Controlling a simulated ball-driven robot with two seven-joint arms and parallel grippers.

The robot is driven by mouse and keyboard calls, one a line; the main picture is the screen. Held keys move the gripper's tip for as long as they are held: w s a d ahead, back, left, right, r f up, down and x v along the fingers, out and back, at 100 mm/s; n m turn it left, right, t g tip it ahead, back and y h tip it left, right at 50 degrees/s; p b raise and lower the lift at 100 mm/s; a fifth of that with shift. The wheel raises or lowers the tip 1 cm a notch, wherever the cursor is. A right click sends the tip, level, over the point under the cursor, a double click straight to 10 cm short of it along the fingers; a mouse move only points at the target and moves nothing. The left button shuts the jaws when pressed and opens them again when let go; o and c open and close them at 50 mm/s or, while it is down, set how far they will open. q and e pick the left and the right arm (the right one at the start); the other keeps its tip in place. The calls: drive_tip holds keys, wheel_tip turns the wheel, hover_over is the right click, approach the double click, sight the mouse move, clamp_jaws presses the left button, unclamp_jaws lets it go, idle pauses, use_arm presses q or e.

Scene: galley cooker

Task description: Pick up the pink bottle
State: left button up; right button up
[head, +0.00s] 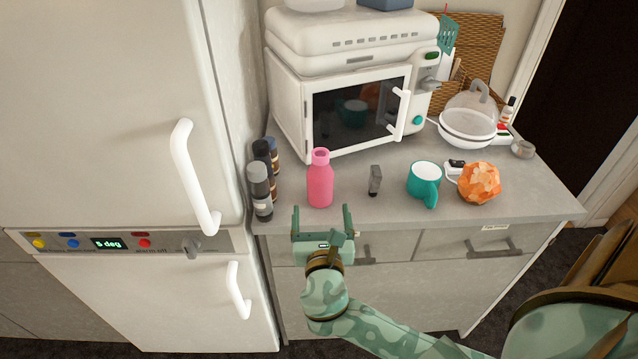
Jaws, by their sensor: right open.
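The pink bottle (320,182) stands upright on the grey counter (375,208), near its front edge and in front of the microwave. My right gripper (321,212) is in front of the counter edge, just below the bottle in the picture. Its two fingers are apart and point toward the bottle, with nothing between them. I cannot tell whether the fingertips touch the counter edge. My left gripper does not show in the head view.
Dark and grey bottles (260,188) stand left of the pink bottle. A small grey object (375,181), a teal mug (424,180) and an orange faceted object (479,183) stand to its right. The white microwave (350,100) is behind; a fridge (120,120) is at left.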

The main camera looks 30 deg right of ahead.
sight(320, 191)
drive_tip(key=x, duration=0.5)
drive_tip(key=shift+f+b, duration=0.15)
drive_tip(key=shift+b, duration=0.15)
drive_tip(key=x, duration=0.4)
drive_tip(key=b+x, duration=0.1)
drive_tip(key=x, duration=0.1)
drive_tip(key=shift+r, duration=0.25)
drive_tip(key=shift+s, duration=0.1)
drive_tip(key=c, duration=1.2)
